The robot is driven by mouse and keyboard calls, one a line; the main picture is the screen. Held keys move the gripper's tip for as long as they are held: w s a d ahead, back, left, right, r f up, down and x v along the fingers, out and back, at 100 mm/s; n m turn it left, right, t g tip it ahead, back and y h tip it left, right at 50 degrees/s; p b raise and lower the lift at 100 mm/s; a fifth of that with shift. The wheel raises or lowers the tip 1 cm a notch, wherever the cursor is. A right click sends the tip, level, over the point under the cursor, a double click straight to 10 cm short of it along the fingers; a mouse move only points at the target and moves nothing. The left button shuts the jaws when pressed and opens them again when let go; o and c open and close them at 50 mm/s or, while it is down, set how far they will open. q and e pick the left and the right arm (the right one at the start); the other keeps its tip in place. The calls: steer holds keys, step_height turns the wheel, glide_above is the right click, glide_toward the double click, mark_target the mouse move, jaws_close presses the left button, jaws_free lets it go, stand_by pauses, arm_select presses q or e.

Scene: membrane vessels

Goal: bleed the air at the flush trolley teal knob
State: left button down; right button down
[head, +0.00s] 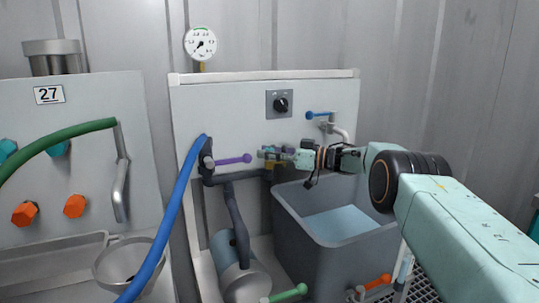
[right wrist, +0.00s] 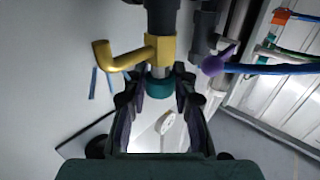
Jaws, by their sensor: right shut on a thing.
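The teal knob (right wrist: 160,87) sits on a short stem at the end of a brass bleed valve (right wrist: 160,48) with a bent brass spout (right wrist: 118,59). In the right wrist view my right gripper (right wrist: 160,92) has its fingers on both sides of the knob, shut on it. In the head view my right gripper (head: 274,154) reaches in from the right to the pipework on the front of the flush trolley panel (head: 230,110). The knob is hard to make out there behind the fingers. My left gripper is in neither view.
A purple-handled lever (head: 233,159) and a blue hose (head: 177,210) are left of my gripper. A grey tank of liquid (head: 310,250) stands below it. Green (head: 288,293) and orange (head: 377,282) handles are low down.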

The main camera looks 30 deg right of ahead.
steer(key=shift+r, duration=0.15)
steer(key=c, duration=1.1)
jaws_free()
steer(key=shift+o, duration=0.2)
steer(key=v, duration=1.2)
